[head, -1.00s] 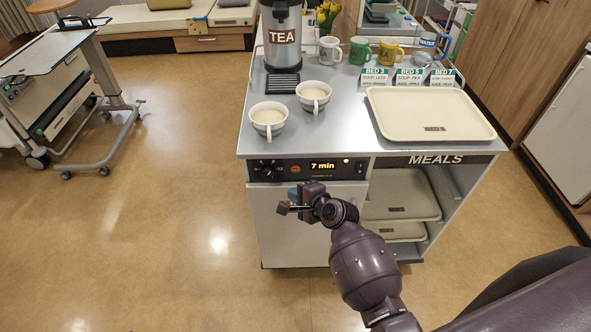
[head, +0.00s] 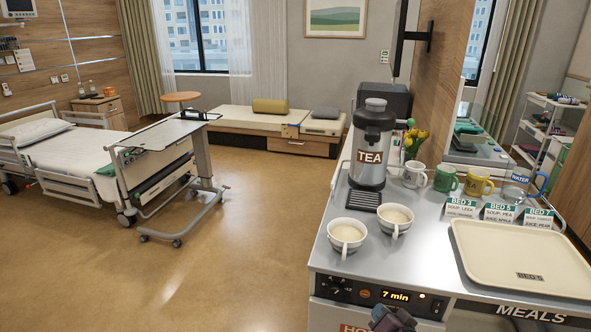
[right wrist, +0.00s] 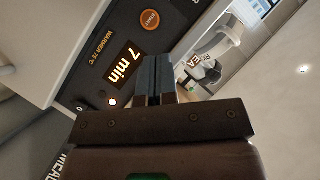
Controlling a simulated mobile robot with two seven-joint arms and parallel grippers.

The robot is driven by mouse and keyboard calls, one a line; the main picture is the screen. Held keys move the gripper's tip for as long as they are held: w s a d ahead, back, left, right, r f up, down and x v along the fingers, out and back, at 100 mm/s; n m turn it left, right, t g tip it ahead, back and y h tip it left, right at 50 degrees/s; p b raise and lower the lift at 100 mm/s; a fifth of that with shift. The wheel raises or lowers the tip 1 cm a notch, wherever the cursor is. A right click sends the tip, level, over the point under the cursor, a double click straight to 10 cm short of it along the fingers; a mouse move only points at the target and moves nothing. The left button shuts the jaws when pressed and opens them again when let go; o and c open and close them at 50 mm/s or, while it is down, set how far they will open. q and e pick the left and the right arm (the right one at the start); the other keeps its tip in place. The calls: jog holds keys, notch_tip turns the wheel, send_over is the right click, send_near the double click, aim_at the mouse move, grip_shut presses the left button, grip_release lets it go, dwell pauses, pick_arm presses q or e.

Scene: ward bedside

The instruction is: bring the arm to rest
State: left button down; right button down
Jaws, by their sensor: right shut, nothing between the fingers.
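My right gripper (head: 392,319) shows only as a dark part at the bottom edge of the head view, just below the display of the meal trolley's control panel (head: 343,292). In the right wrist view its two fingers (right wrist: 155,78) are together with nothing between them. They are in front of the panel, beside the lit "7 min" display (right wrist: 122,64) and the orange start button (right wrist: 150,20). I cannot tell a small gap from contact there. Most of the right arm is out of the head view. My left gripper is not in view.
The trolley top (head: 405,270) carries a tea urn (head: 370,148), two filled cups (head: 346,236), several mugs, bed cards and a cream tray (head: 520,250). An overbed table (head: 170,133) and bed (head: 60,150) stand left. Floor (head: 230,250) between is clear.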

jog(key=s+d+f+n+h, duration=0.1)
jog(key=s+d+f+n, duration=0.1)
jog(key=s, duration=0.6)
jog(key=s+d+f+n+g, duration=0.1)
jog(key=s+d+f+n, duration=0.1)
jog(key=s, duration=0.6)
jog(key=s+d+f+n+g+h, duration=0.1)
jog(key=s+d+f+n, duration=0.2)
jog(key=s, duration=0.4)
jog(key=shift+s+d+n+h, duration=0.2)
jog(key=shift+s+n+h, duration=0.1)
jog(key=shift+s+n, duration=0.1)
